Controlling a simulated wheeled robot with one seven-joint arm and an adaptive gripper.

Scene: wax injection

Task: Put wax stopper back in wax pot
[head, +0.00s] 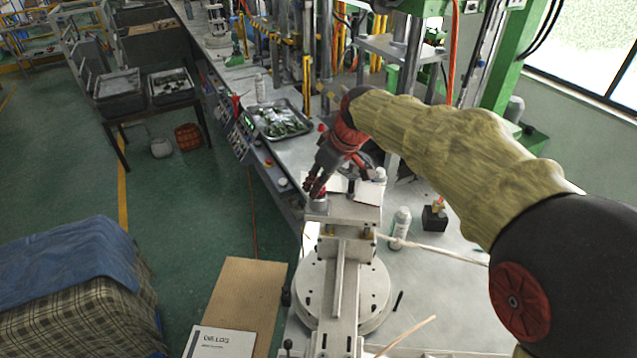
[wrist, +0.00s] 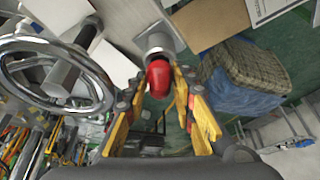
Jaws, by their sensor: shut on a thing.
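The red wax stopper (wrist: 158,76) is between the yellow fingers of my gripper (wrist: 160,84) in the wrist view. My gripper is shut on it. The grey round wax pot (wrist: 158,38) is just beyond the stopper, its near face partly hidden by it. In the head view my dark gripper (head: 314,182) points down at the front end of the pale metal machine (head: 345,215), and the grey pot (head: 319,205) is right below its fingertips. A bit of red shows there. I cannot tell whether the stopper touches the pot or how far it is seated.
A spoked metal handwheel (wrist: 98,88) is close on the left in the wrist view. White bottles (head: 401,225) and a small black block (head: 434,218) stand on the bench right of the machine. A tray of green parts (head: 277,121) lies behind.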

